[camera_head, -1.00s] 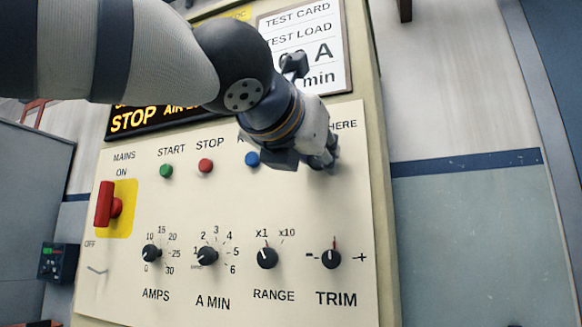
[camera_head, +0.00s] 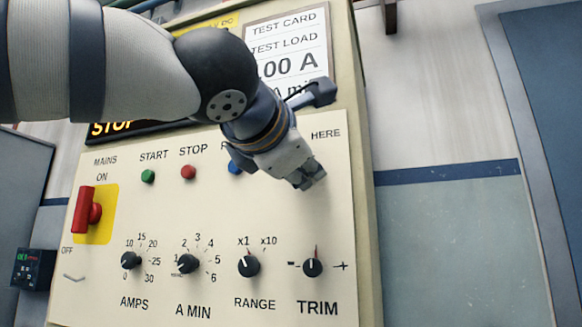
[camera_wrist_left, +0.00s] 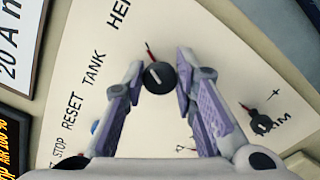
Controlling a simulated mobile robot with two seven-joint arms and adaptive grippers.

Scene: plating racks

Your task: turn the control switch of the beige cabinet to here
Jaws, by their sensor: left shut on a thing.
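The beige cabinet (camera_head: 330,230) shows its control panel in the head view. The control switch is a dark round knob (camera_wrist_left: 160,78) with a white pointer line; a red mark shows by its edge in the wrist view. The words TANK and HERE stand on the panel near it. My left gripper (camera_head: 308,178) is at the panel below the word HERE and hides the knob in the head view. In the wrist view its fingers (camera_wrist_left: 158,85) are on both sides of the knob, shut on it. My right gripper is not in view.
Below are the TRIM knob (camera_head: 313,268), RANGE knob (camera_head: 248,266), A MIN knob (camera_head: 187,263) and AMPS knob (camera_head: 131,260). A blue button (camera_head: 235,168) is beside my gripper. The red mains switch (camera_head: 88,212) stands out at the left. Room is free right of the cabinet.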

